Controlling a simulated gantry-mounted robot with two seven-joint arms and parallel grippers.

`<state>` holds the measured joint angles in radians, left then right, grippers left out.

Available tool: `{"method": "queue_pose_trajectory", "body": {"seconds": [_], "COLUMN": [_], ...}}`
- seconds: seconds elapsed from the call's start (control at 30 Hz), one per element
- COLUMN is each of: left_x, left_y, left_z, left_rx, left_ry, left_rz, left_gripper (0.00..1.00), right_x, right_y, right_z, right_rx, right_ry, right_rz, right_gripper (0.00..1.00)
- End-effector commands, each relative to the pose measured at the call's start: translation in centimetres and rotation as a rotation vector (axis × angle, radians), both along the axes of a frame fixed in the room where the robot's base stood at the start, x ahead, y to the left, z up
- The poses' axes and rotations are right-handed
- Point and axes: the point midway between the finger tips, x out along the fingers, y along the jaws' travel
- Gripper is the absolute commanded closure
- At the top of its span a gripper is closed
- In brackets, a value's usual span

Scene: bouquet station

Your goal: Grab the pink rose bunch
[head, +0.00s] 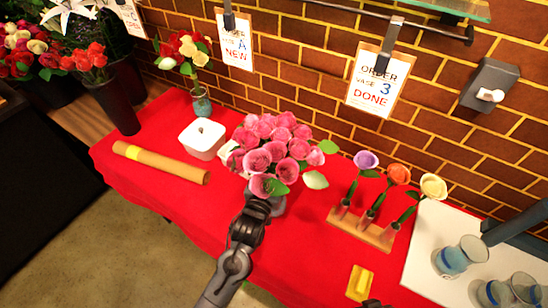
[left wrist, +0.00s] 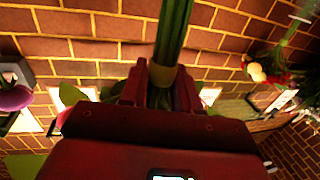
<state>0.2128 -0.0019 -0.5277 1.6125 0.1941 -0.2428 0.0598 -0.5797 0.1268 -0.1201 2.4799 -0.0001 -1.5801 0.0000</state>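The pink rose bunch (head: 270,150) stands roughly upright at the middle of the red table, with green leaves at its right and lower edges. My left gripper (head: 262,203) reaches it from the front, just below the blooms. In the left wrist view the bundle of green stems (left wrist: 173,35), with a tan band round it, passes between the fingers of my left gripper (left wrist: 160,88). The fingers look closed against the stems. A grey container (head: 279,206) partly shows behind the gripper; whether the stems still sit in it is hidden. My right gripper does not clearly show.
A white box (head: 202,139), a brown paper roll (head: 160,162) and a small flower vase (head: 201,103) stand left. A wooden rack (head: 361,229) with single flowers stands right, beside a white mat (head: 425,268) with blue glasses. A brick wall closes the back.

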Motion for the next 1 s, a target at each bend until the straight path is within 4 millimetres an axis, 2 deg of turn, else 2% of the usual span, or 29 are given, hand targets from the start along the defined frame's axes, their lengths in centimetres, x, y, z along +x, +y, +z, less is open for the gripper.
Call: {"method": "queue_pose_trajectory", "body": {"seconds": [0.03, 0.17, 0.57, 0.77, 1.0], "left_x": [0.0, 0.0, 0.0, 0.0, 0.0], "left_y": [0.0, 0.0, 0.0, 0.0, 0.0], "left_z": [0.0, 0.0, 0.6, 3.1, 8.5], "left_rx": [0.0, 0.0, -0.001, -0.003, -0.003], "left_ry": [0.0, 0.0, -0.003, -0.006, -0.006], "left_rz": [0.0, 0.0, 0.0, 0.0, 0.0], "left_gripper": [0.79, 0.99, 1.0, 1.0, 1.0], "right_x": [0.0, 0.0, 0.0, 0.0, 0.0], "right_y": [0.0, 0.0, 0.2, 0.2, 0.2], "right_z": [0.0, 0.0, 0.1, 0.7, 1.6], "right_rx": [-0.001, 0.0, 0.007, 0.011, 0.011], "right_ry": [0.0, 0.001, 0.001, 0.001, 0.001], "right_rz": [0.001, 0.0, -0.004, -0.007, -0.007], "right_gripper": [1.0, 1.0, 1.0, 1.0, 1.0]}}
